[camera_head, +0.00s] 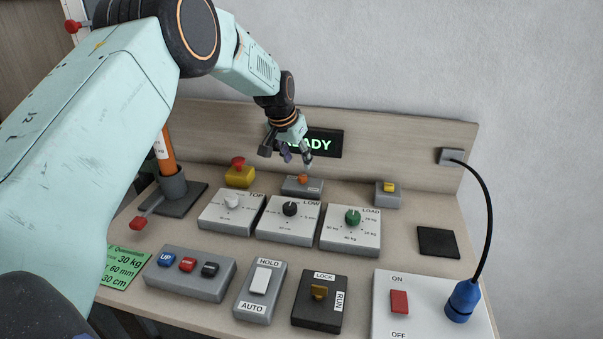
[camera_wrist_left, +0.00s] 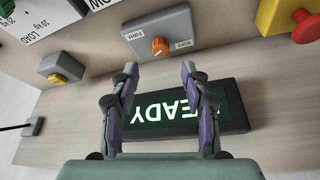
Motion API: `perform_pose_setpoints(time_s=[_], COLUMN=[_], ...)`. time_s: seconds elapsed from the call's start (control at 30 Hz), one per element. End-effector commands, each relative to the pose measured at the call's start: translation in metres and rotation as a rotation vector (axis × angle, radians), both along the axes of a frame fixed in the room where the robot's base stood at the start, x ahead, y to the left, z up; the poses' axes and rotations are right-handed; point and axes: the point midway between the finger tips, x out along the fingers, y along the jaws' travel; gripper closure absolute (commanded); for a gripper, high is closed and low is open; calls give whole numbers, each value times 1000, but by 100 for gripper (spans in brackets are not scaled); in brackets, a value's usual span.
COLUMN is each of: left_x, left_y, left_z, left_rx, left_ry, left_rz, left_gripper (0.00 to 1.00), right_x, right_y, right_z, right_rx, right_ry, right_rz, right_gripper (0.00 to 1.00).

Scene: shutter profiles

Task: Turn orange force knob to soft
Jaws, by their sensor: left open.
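The orange force knob (camera_head: 302,179) sits on a small grey box (camera_head: 291,188) at the back of the panel, below the READY display. The knob (camera_wrist_left: 159,47) also shows in the left wrist view, between a FIRM label (camera_wrist_left: 139,33) on the left and a SOFT label (camera_wrist_left: 182,44) on the right. A pale mark shows on the knob, but its exact direction is too small to tell. My left gripper (camera_head: 287,154) is open and empty, above and just behind the knob. In the wrist view its fingertips (camera_wrist_left: 160,68) straddle the line toward the knob, apart from it.
A yellow box with a red mushroom button (camera_head: 238,166) stands left of the knob box, and a grey box with a yellow button (camera_head: 388,188) right of it. White dial boxes (camera_head: 289,220) lie in front. The READY display (camera_head: 322,143) is on the backboard behind.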

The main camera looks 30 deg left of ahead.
Motion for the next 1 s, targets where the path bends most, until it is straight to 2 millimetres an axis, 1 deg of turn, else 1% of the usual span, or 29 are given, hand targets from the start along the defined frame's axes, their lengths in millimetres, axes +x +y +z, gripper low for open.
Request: perform_pose_setpoints(time_s=[0.03,0.1,0.3,0.4,0.57,0.83,0.87,1.0], left_x=[2,6,18,22,25,25,25,25], left_y=[0,-1,-1,-2,-2,-2,-2,-2], left_z=[-10,-21,-47,-55,-62,-63,-63,-63], left_rx=[0,0,1,-1,-1,-2,-2,-2], left_ry=[4,4,3,2,2,1,1,1], left_rz=[1,1,1,2,2,1,2,2], left_gripper=[53,53,53,53,53,53,55,67], right_x=[0,0,0,0,0,0,0,0], right_y=[0,0,0,0,0,0,0,0], right_z=[-1,-2,-4,-5,-6,-5,-5,-5], right_rx=[0,0,0,0,0,0,0,0], right_ry=[0,0,0,0,0,0,0,0], right_rz=[0,0,0,0,0,0,0,0], right_gripper=[60,60,60,60,60,60,60,60])
